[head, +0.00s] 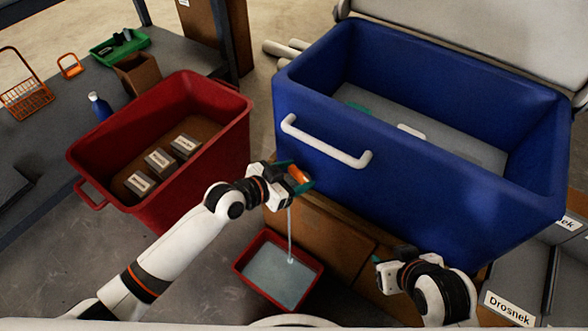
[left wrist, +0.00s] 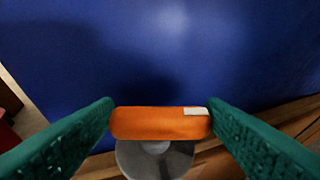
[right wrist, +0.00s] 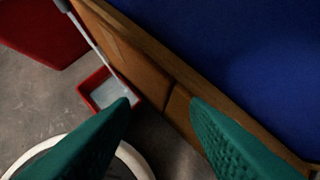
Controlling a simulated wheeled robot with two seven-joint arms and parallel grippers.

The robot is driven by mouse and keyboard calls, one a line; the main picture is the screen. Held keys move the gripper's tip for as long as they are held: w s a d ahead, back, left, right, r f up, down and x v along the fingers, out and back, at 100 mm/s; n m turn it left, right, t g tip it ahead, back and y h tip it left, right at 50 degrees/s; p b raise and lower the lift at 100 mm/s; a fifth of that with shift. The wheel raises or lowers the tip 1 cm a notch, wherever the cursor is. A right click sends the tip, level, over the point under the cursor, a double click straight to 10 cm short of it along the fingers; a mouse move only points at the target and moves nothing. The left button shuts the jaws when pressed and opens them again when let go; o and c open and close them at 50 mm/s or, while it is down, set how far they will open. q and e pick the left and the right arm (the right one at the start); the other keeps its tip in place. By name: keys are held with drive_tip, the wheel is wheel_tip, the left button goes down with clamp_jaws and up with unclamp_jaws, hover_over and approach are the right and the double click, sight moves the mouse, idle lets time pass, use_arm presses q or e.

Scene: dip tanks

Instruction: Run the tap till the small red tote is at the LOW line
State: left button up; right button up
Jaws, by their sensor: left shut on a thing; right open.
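The small red tote (head: 240,268) stands on the floor below the blue tank (head: 400,187). It holds pale water, and a thin stream (head: 290,232) falls into it. The LOW line cannot be made out. My left gripper (head: 298,177) is shut on the orange tap handle (left wrist: 160,123), at the blue tank's lower front. The grey tap body (left wrist: 150,158) shows under the handle in the left wrist view. My right gripper (head: 380,272) is open and empty, in front of the wooden stand. The small red tote (right wrist: 132,98) also shows in the right wrist view, with the stream running in.
A large red tote (head: 222,137) with several labelled blocks stands at the left. A grey bench (head: 50,125) behind it bears a green tray, a bottle and orange baskets. The wooden stand (head: 325,235) is under the blue tank. A label reading Drosnek (head: 509,308) is at lower right.

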use_arm(q)
drive_tip(key=shift+r+n+t+y+p, duration=0.3)
drive_tip(key=shift+r+n+t+p, duration=0.15)
drive_tip(key=shift+p, duration=0.8)
drive_tip(key=n+t+y+p, duration=0.1)
drive_tip(key=p, duration=0.1)
drive_tip(key=shift+f+p, duration=0.1)
drive_tip(key=shift+p, duration=0.3)
drive_tip(key=shift+d+f+n+t+y+p, duration=0.15)
drive_tip(key=shift+n+t+y+p, duration=0.35)
drive_tip(key=shift+p, duration=0.75)
use_arm(e)
drive_tip(key=s+f+g, duration=0.2)
drive_tip(key=s+f, duration=0.1)
drive_tip(key=f, duration=0.7)
drive_tip(key=s+d+f+g, duration=0.1)
drive_tip(key=s+f+g, duration=0.1)
drive_tip(key=f, duration=0.9)
drive_tip(key=shift+s+d+g+h, duration=0.3)
drive_tip(key=shift+s+h, duration=0.1)
drive_tip(key=shift+s, duration=0.5)
use_arm(q)
drive_tip(key=o, duration=1)
drive_tip(key=shift+f, duration=0.1)
drive_tip(key=shift+s, duration=0.1)
